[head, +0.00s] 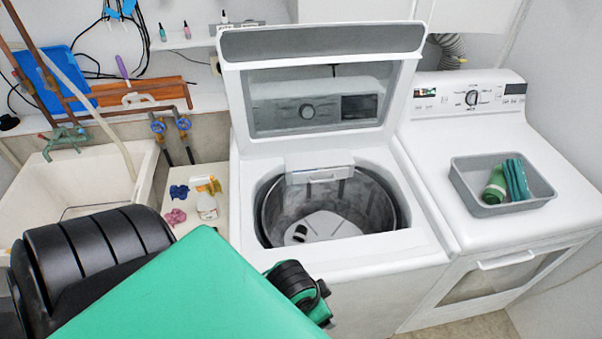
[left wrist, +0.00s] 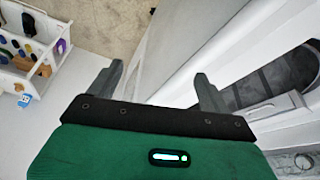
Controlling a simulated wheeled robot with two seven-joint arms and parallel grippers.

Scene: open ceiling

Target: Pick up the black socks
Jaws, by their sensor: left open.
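A small black item (head: 299,233), likely the black socks, lies on the pale bottom of the open washer's drum (head: 265,205), at its front left. It is too small for me to make out its shape. My left gripper (left wrist: 162,85) shows in the left wrist view with its two fingers wide apart and nothing between them. There it is over the front of the white washer, with the drum opening (left wrist: 275,85) to the right of the fingers. In the head view my green left arm covers the front, and its fingers are hidden. My right gripper is not in view.
The washer's lid (head: 322,45) stands raised behind the drum. Right of it, a dryer carries a grey tray (head: 480,211) with green items. On the left are a sink (head: 80,185) and a white surface holding blue (head: 179,192) and pink (head: 174,217) bundles and a bottle (head: 206,206).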

